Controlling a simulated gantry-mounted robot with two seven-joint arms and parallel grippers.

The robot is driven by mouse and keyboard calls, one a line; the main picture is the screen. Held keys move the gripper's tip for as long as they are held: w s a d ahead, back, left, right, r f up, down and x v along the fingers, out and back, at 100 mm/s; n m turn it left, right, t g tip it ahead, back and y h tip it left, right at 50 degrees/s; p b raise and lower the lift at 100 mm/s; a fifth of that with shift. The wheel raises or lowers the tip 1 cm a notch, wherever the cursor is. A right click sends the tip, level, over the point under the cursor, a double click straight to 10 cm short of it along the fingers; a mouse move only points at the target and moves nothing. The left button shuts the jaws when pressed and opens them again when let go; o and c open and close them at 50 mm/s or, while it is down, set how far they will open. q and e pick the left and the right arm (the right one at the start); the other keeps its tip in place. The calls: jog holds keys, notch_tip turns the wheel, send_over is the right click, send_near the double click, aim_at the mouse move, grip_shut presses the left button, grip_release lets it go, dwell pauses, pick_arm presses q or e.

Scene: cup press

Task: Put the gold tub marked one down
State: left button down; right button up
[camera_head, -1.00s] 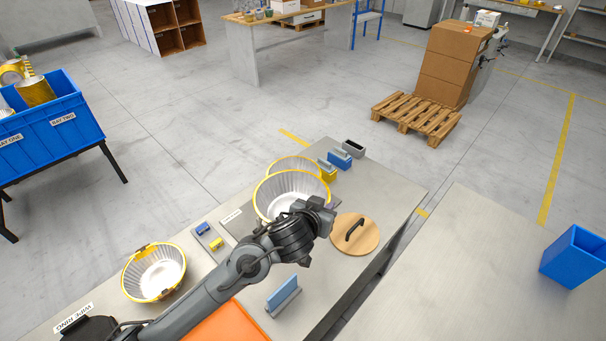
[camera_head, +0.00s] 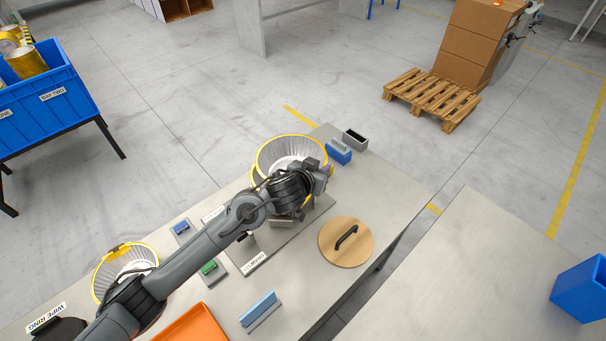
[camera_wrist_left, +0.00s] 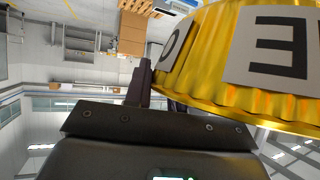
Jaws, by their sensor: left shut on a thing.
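The gold tub marked one, with a gold rim and pale ribbed inside (camera_head: 290,148), is at the far end of the bench, open side up. In the left wrist view its gold wall (camera_wrist_left: 225,75) fills the upper right, with the black letters of a white label partly showing. My left gripper (camera_head: 318,176) is shut on its near right side. My arm hides the tub's lower part, so I cannot tell whether it touches the bench. My right gripper is not in view.
A second gold-rimmed tub (camera_head: 112,262) stands at left, partly behind my arm. A round wooden lid (camera_head: 333,252), a blue-handled tool (camera_head: 259,308), an orange tray (camera_head: 190,328), a blue block (camera_head: 339,152) and a grey box (camera_head: 355,139) are on the bench. A blue crate (camera_head: 48,98) stands left.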

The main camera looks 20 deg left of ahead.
pick_arm(q)
jog(key=w+a+f, duration=0.2)
jog(key=a, duration=0.1)
jog(key=w+a+f, duration=0.1)
jog(key=a, duration=0.1)
jog(key=shift+w+f+b, duration=0.25)
jog(key=shift+f+b, duration=0.05)
jog(key=shift+b, duration=0.05)
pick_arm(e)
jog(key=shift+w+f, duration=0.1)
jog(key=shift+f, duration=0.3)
pick_arm(q)
notch_tip(320, 180, down, 3)
jog(key=shift+f+b, duration=0.2)
jog(key=shift+b, duration=0.25)
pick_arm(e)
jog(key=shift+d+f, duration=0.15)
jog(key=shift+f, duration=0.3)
pick_arm(q)
jog(key=shift+f, duration=0.25)
jog(key=shift+f, duration=0.1)
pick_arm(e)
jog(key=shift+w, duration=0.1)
pick_arm(q)
jog(key=shift+f, duration=0.55)
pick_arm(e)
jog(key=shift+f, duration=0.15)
